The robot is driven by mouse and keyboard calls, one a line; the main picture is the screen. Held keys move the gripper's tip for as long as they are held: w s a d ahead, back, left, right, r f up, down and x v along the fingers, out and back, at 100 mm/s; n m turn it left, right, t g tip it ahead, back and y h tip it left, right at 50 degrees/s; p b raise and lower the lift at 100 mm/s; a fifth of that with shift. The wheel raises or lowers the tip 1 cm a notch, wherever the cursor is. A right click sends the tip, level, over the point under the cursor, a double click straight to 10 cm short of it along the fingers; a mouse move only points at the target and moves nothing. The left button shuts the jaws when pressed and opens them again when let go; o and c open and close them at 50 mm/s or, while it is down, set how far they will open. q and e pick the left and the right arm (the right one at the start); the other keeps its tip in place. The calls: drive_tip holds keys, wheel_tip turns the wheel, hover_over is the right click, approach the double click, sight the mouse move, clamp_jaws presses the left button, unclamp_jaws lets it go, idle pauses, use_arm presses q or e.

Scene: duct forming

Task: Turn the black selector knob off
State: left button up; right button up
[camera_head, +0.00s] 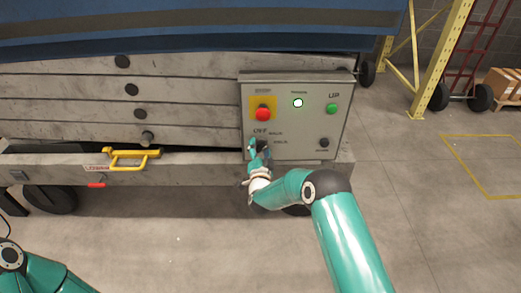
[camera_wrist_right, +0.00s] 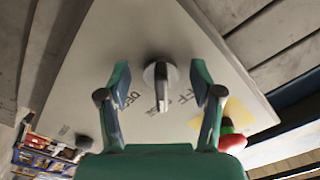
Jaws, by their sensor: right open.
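My right gripper (camera_wrist_right: 160,72) is open, with one finger on each side of the knob and gaps on both sides. In the head view my right gripper (camera_head: 258,158) is at the lower left of the control panel (camera_head: 300,130) and covers most of the knob. Printed words, partly readable as OFF, stand near the knob. My left gripper is outside the views.
On the panel are a red mushroom button (camera_head: 263,114) on yellow, a lit white lamp (camera_head: 298,103), a green button (camera_head: 332,108) and a black button (camera_head: 324,143). A yellow handle (camera_head: 130,155) sits left on the lift's grey frame. Open floor lies in front.

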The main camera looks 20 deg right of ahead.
drive_tip(key=c, duration=1.1)
drive_tip(key=shift+f, duration=0.1)
drive_tip(key=n+b, duration=0.2)
drive_tip(key=n, duration=0.1)
drive_tip(key=shift+d+f, duration=0.15)
drive_tip(key=n+b, duration=0.2)
drive_tip(key=n, duration=0.1)
drive_tip(key=shift+s+d+n, duration=0.1)
drive_tip(key=shift+n, duration=0.2)
drive_tip(key=shift+n+b, duration=0.3)
drive_tip(key=shift+n, duration=0.8)
